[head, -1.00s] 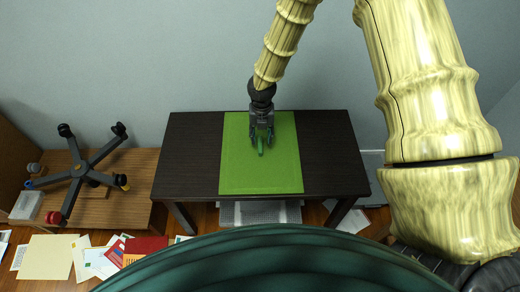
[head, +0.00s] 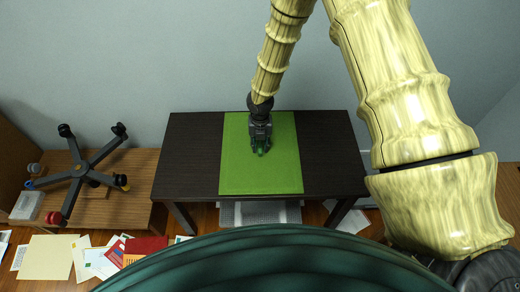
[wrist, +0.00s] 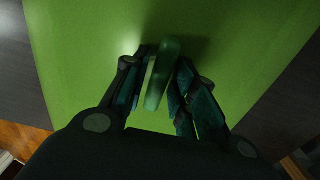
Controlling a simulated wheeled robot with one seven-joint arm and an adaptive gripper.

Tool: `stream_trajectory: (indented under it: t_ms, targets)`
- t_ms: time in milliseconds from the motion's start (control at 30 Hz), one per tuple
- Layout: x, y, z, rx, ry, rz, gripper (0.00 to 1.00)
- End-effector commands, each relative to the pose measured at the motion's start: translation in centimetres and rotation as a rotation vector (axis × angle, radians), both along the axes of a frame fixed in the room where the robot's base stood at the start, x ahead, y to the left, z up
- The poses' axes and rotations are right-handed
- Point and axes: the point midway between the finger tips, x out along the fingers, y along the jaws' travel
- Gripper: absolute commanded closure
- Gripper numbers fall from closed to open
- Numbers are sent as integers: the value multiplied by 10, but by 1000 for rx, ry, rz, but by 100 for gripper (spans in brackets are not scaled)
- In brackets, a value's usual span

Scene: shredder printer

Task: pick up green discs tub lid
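The green discs tub lid (wrist: 162,73) is a small, translucent green piece, seen nearly edge-on in the wrist view as a narrow, slightly tilted bar. My gripper (wrist: 164,66) has its two dark teal fingers drawn in on both sides of it, seemingly touching it. In the head view my gripper (head: 261,150) points down over the bright green mat (head: 240,178), with a bit of the green lid (head: 261,152) showing between the fingertips. The fingers hide part of the lid. I cannot tell whether it still touches the mat.
The mat lies on a dark brown table (head: 190,160) that is otherwise bare. At left, an upturned chair base (head: 78,171) rests on a low wooden surface (head: 125,205). Papers (head: 48,257) and a red folder (head: 146,246) lie on the floor. A wall stands close behind the table.

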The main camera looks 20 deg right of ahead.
Motion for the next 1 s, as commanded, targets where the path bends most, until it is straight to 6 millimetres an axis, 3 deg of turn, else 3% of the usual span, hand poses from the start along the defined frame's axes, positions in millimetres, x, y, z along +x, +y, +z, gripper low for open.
stream_trajectory:
  t_ms: [33, 100, 533, 867, 1000]
  targets:
    - [0, 0, 0, 0, 0, 0, 88]
    - [0, 0, 0, 0, 0, 0, 100]
    - [0, 0, 4, 1, 0, 0, 100]
    - [0, 0, 38, 2, -1, -1, 100]
    - [-25, 3, 37, -1, 3, 3, 100]
